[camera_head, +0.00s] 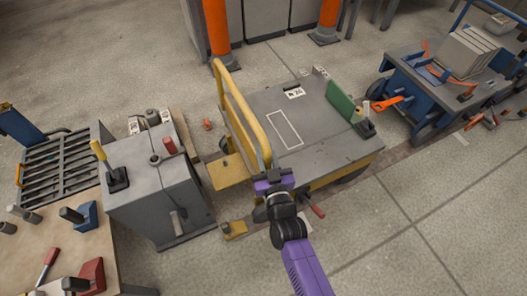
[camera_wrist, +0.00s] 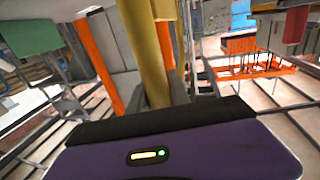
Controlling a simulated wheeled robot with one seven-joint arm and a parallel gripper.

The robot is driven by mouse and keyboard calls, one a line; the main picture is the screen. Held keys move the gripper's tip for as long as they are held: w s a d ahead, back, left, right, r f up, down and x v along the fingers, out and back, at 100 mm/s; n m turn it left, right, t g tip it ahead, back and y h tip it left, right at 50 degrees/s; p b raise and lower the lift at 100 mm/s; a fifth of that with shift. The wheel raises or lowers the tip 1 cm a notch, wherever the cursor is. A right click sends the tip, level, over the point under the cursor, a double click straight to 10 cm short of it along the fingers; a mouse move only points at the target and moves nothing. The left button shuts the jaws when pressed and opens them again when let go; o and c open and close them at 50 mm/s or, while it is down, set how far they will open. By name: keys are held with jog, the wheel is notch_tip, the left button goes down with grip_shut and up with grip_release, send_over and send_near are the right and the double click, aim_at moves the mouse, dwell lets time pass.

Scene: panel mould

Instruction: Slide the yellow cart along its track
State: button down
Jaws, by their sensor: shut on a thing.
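The yellow cart (camera_head: 322,125) has a grey flat deck and a tall yellow push handle (camera_head: 240,108) at its left end. It stands in the middle of the head view on a dark floor track (camera_head: 400,163). My gripper (camera_head: 272,182) is at the near lower part of the handle. In the wrist view the yellow handle bar (camera_wrist: 147,50) rises right behind the dark edge of my gripper, which is shut on it.
A grey cabinet (camera_head: 160,190) with a yellow lever stands left of the cart. A wooden bench (camera_head: 45,245) with tools is at the lower left. A blue cart (camera_head: 440,90) stands at the right. Orange posts (camera_head: 216,28) are behind. Floor at the lower right is clear.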

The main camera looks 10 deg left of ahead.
aim_at(266, 165)
jog(key=shift+s+a, duration=0.2)
jog(key=shift+a, duration=0.2)
jog(key=c, duration=1.2)
grip_release()
jog(key=shift+d, duration=0.15)
jog(key=p+v, duration=0.1)
jog(key=v, duration=0.6)
jog(key=shift+s, duration=0.35)
jog(key=shift+d, duration=0.1)
